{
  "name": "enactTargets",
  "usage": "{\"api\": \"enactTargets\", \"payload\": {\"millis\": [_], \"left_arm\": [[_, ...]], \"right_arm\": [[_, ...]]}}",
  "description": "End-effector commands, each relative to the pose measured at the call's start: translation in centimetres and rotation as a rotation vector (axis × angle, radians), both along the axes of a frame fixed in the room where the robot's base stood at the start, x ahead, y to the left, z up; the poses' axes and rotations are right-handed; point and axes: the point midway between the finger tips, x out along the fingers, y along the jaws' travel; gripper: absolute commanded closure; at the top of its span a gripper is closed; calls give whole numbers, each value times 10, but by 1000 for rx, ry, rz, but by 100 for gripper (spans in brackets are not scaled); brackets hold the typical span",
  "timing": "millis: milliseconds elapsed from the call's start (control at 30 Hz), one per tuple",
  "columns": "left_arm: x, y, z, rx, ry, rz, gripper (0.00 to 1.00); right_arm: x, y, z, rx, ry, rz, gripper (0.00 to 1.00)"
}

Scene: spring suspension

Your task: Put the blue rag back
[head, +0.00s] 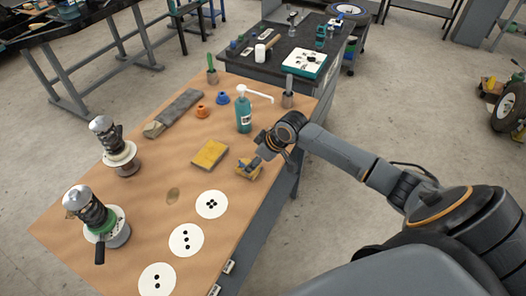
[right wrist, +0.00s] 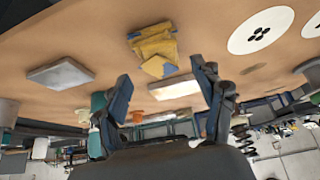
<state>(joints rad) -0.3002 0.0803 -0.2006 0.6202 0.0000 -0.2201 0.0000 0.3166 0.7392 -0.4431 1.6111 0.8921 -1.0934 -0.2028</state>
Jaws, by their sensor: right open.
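No plainly blue rag shows in the head view. A crumpled yellow cloth-like thing with blue patches (right wrist: 153,46) lies on the table in the right wrist view, just beyond the fingertips. In the head view a small crumpled yellow thing (head: 247,169) lies at my right gripper (head: 257,162), and a flat yellow square (head: 210,154) lies left of it. I cannot tell whether cloth and square are the same in both views. My right gripper is open in the right wrist view (right wrist: 160,71), with nothing between its fingers. My left gripper is not in view.
White discs with black dots (head: 186,240) lie at the front of the wooden table (head: 150,190). Two strut assemblies (head: 119,158) stand left.

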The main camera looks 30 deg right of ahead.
Motion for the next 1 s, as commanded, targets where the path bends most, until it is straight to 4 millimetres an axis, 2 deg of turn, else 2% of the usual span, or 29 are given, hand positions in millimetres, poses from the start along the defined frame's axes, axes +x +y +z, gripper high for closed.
{"api": "enactTargets", "payload": {"millis": [200, 400, 600, 1000], "left_arm": [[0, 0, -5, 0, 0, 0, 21], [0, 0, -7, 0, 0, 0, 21], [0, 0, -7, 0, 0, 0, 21], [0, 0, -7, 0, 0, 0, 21]], "right_arm": [[-21, -14, 42, -4, -2, 1, 31], [-33, -20, 66, -2, 0, 0, 31], [-37, -21, 74, 1, 0, 0, 31], [-36, -21, 73, 1, 0, 0, 31]]}}
